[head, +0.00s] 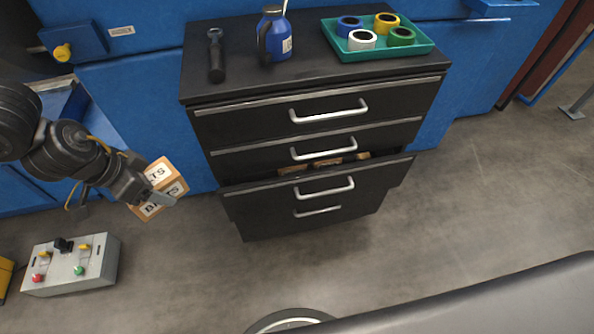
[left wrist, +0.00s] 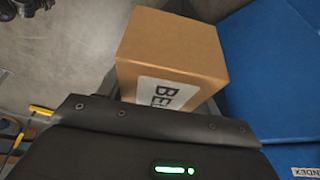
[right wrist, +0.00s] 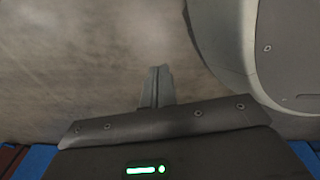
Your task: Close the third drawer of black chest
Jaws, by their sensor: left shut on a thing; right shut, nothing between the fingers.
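The black chest (head: 235,85) stands against the blue bench. Its third drawer (head: 268,196) from the top is pulled out, and brown items (head: 325,162) show inside through the gap. The first, second and fourth drawers look closed. My left gripper (head: 160,197) is shut on a cardboard box (head: 166,170) with a BELTS label, held left of the chest and apart from it. The box also shows in the left wrist view (left wrist: 172,48), where it hides the fingers. My right gripper (right wrist: 157,88) is shut and empty over bare floor; it is not visible in the head view.
On the chest top are a dark-handled tool (head: 216,60), a blue bottle (head: 279,35) and a teal tray (head: 400,52) with several tape rolls. A grey control box (head: 72,262) sits at lower left. The floor in front of the chest is clear.

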